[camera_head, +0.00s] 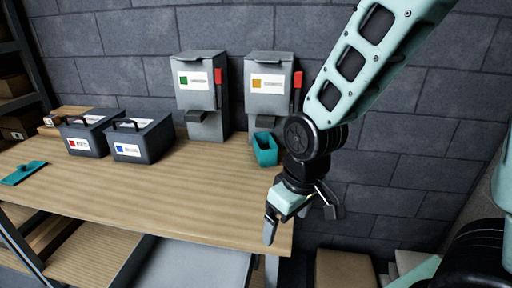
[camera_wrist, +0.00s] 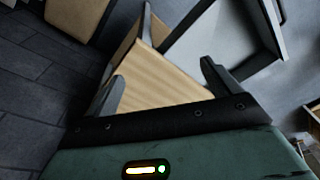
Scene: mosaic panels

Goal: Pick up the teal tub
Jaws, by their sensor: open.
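The teal tub (camera_head: 265,149) stands on the wooden bench near its back right corner, just in front of the grey dispenser with the orange-marked label. It looks open at the top. My gripper (camera_head: 300,222) hangs at the bench's right end, lower in the picture than the tub and to its right, apart from it. In the wrist view my gripper's two fingers (camera_wrist: 160,82) are spread with nothing between them. The wrist view shows a wooden surface beyond the fingers, and the tub is not seen there.
Two grey dispensers (camera_head: 202,82) with red levers stand against the block wall. Two dark lidded boxes (camera_head: 143,140) sit left of them. A teal tool (camera_head: 23,173) lies at the bench's left. The middle of the bench (camera_head: 170,200) is clear. A cardboard box (camera_head: 345,270) is on the floor.

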